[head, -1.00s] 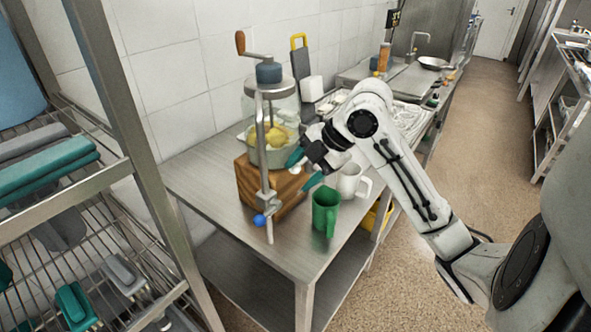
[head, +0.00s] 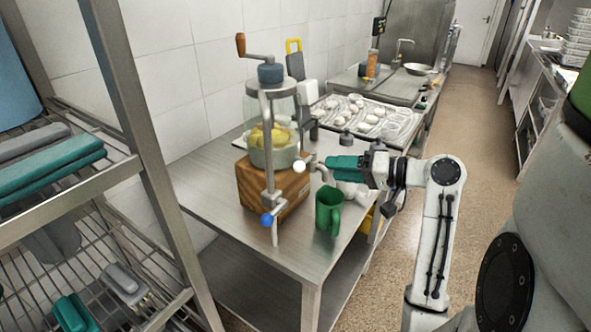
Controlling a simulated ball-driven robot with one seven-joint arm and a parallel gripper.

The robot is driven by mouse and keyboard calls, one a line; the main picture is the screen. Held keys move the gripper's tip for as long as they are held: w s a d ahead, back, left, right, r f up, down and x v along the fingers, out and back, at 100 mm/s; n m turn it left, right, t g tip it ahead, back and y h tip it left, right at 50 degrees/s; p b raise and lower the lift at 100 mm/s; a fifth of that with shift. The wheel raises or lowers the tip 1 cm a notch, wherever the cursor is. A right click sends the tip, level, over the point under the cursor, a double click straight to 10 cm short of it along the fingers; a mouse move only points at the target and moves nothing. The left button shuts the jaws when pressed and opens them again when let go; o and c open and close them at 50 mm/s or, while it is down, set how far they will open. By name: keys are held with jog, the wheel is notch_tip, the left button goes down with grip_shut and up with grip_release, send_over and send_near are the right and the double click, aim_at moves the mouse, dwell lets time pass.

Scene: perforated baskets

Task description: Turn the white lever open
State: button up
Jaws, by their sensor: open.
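The white lever (head: 299,166) shows as a small white ball knob beside the metal spout (head: 319,169) on the right side of a glass drink dispenser (head: 272,128). The dispenser holds yellow fruit and stands on a wooden block (head: 268,187) on the steel table. My gripper (head: 338,163), with green fingers, is just right of the spout and level with the knob, apart from the knob. It is open and seen side-on, so the gap between its fingers is hard to see.
A green mug (head: 328,208) stands below the gripper near the table's front edge. A white mug (head: 350,187) is partly hidden behind the gripper. A blue knob (head: 266,219) is on the front clamp. A tray of pale items (head: 392,143) lies behind. A steel rack (head: 135,165) stands left.

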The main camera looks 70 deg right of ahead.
aim_at(300, 164)
jog(key=p+x, duration=0.1)
jog(key=x, duration=0.9)
jog(key=shift+w+f+p, duration=0.2)
jog(key=shift+w+p, duration=0.1)
jog(key=shift+p, duration=0.1)
jog(key=shift+c, duration=0.2)
grip_shut()
